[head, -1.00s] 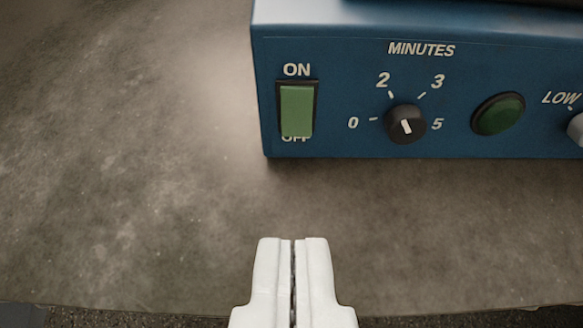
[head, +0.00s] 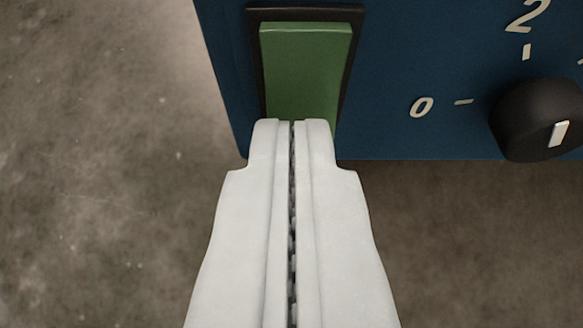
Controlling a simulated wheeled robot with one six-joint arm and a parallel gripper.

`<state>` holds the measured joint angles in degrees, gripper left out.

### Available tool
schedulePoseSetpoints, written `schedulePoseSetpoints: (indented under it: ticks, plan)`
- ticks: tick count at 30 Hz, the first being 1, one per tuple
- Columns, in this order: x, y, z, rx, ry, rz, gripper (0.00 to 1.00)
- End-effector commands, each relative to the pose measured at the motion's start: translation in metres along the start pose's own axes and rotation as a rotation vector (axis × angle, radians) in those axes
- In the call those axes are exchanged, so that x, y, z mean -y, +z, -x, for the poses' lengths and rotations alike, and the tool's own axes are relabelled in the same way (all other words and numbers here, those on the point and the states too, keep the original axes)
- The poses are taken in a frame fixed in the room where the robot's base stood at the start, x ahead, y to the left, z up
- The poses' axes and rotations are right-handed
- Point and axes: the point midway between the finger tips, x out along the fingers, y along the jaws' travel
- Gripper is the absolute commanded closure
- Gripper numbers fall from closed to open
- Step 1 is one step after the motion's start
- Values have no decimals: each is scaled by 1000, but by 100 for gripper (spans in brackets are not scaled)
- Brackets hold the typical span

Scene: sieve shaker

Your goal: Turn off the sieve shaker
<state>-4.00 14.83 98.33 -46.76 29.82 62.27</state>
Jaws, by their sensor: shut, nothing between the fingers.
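The sieve shaker's blue front panel (head: 420,60) fills the upper right of the head view. Its green rocker switch (head: 305,70) sits in a black frame near the panel's left edge. My gripper (head: 292,124) is shut and empty, its white fingertips over the lower part of the switch in the picture. The fingers hide the switch's bottom end and the OFF label. The ON label is out of the picture. I cannot tell whether the tips touch the switch.
A black timer knob (head: 537,118) with a white pointer stands out from the panel right of the switch, near the marks 0 and 2. The grey-brown worktop (head: 100,180) is bare to the left and in front of the panel.

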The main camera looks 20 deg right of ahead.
Motion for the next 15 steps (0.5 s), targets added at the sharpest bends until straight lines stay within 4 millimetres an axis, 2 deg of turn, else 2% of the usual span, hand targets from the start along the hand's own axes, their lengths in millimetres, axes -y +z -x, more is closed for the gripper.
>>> schedulePoseSetpoints:
  ticks: [6,15]
  plan:
    - [0,-1,-9,-1,0,-1,100]
    - [0,0,-10,0,0,-1,100]
